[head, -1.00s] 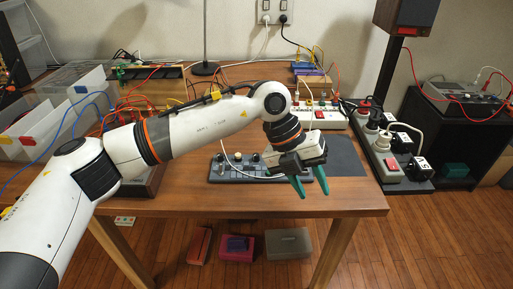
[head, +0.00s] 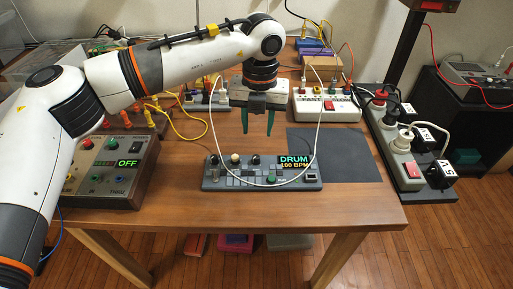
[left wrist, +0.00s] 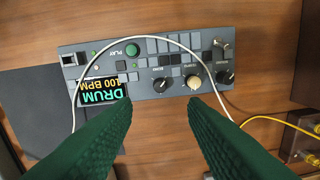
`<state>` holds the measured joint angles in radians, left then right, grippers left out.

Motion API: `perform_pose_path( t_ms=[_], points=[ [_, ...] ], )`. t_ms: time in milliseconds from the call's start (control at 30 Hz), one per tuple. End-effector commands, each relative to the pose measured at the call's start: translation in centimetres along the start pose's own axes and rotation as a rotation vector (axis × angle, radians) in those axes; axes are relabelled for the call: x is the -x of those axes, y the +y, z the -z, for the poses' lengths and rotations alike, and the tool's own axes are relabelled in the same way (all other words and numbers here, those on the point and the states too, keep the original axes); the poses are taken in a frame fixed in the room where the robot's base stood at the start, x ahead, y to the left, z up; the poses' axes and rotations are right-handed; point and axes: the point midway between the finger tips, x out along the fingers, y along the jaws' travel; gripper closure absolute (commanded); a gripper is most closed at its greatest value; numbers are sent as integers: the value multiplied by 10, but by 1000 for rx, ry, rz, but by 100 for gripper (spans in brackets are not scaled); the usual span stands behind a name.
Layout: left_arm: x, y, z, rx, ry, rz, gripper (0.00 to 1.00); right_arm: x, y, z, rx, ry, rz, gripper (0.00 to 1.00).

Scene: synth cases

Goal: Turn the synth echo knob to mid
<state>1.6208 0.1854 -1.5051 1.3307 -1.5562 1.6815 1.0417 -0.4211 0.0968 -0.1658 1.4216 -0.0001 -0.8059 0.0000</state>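The grey synth (head: 263,183) lies on the wooden table, its screen (head: 296,162) reading DRUM 100 BPM. Three knobs sit in a row at its left: a dark one (head: 214,160), a cream one (head: 235,158) and a dark one (head: 256,160). My left gripper (head: 257,126) points down with green fingers apart, empty, above the synth's back edge. My right gripper is out of view.
A white cable (head: 320,110) loops across the synth's front. A box reading OFF (head: 105,172) stands left. A dark mat (head: 345,150) lies right of the synth. A white box with plugs (head: 330,108) and power strips (head: 400,160) stand beyond. The table front is clear.

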Motion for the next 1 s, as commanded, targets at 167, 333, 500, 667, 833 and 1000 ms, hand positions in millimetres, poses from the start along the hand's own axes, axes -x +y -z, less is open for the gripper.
perform_pose_path(
  t_ms=[167, 333, 500, 667, 833, 1000],
  points=[
    [-40, 0, -1, -1, -3, 0, 61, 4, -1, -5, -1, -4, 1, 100],
    [-70, 0, -1, -1, -3, 0, 61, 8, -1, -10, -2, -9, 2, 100],
    [-88, 0, -1, -1, -2, -1, 61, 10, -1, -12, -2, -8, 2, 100],
    [-93, 0, 0, -2, 0, -2, 61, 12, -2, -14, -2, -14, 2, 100],
    [-93, 0, 0, -2, 0, -2, 61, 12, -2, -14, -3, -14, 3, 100],
    [-93, 1, 0, -2, 0, -2, 80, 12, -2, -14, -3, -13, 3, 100]
  ],
)
